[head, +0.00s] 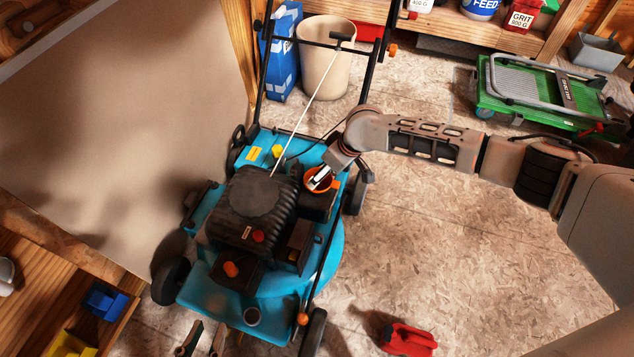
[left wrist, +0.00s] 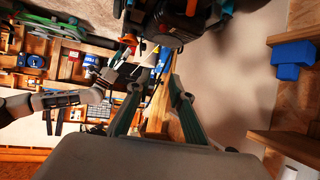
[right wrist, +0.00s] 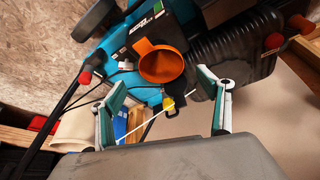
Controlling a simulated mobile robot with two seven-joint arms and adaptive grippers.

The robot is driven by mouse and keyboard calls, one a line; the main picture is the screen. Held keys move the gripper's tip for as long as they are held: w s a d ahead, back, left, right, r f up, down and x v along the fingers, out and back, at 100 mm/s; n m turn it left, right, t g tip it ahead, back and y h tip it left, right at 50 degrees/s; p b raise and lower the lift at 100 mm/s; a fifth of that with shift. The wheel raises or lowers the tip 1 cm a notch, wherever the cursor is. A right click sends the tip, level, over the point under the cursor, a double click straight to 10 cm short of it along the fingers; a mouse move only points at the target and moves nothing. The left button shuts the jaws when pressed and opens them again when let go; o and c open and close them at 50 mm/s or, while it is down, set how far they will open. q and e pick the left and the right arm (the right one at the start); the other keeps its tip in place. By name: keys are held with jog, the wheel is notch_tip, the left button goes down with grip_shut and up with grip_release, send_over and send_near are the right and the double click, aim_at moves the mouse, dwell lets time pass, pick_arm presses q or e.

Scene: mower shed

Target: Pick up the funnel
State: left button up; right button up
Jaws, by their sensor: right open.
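The orange funnel (head: 309,184) sits on the blue mower (head: 201,290), beside its black engine, partly covered by my right gripper in the head view. In the right wrist view its wide round mouth (right wrist: 161,64) faces the camera, ahead of the fingertips. My right gripper (right wrist: 160,88) is open, with the funnel beyond the gap between its fingers and nothing held. My left gripper (head: 203,340) is at the bottom edge of the head view, in front of the mower and away from the funnel. Its fingers stand apart and empty in the left wrist view (left wrist: 155,86).
The mower's handle bars rise at the back. A beige bin (head: 323,75) and a blue bag (head: 283,55) stand behind it. A red container (head: 407,340) lies on the floor at the front. A green folded cart (head: 540,95) is at the back right. Floor right of the mower is clear.

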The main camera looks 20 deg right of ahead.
aim_at(321, 188)
jog(key=shift+w+d+f, duration=0.15)
jog(key=shift+f, duration=0.2)
jog(key=b+x, duration=0.1)
jog(key=x, duration=0.1)
jog(key=shift+f+b, duration=0.35)
jog(key=shift+f, duration=0.05)
jog(key=f+b, duration=0.1)
jog(key=a+f+b, duration=0.1)
jog(key=f, duration=0.1)
jog(key=shift+w+a+f, duration=0.1)
jog(key=shift+a+f, duration=0.05)
jog(key=shift+f, duration=0.2)
jog(key=shift+w+a+f, duration=0.1)
jog(key=shift+w+f, duration=0.15)
jog(key=shift+f, duration=0.05)
jog(key=shift+w+b, duration=0.15)
jog(key=shift+b, duration=0.2)
jog(key=shift+w+r, duration=0.15)
jog(key=shift+r, duration=0.15)
pick_arm(q)
jog(key=d+n, duration=0.2)
jog(key=d, duration=0.1)
jog(key=d+n+h, duration=0.1)
jog(key=shift+s+d+t, duration=0.3)
jog(key=shift+s, duration=0.05)
pick_arm(e)
jog(key=c, duration=1.1)
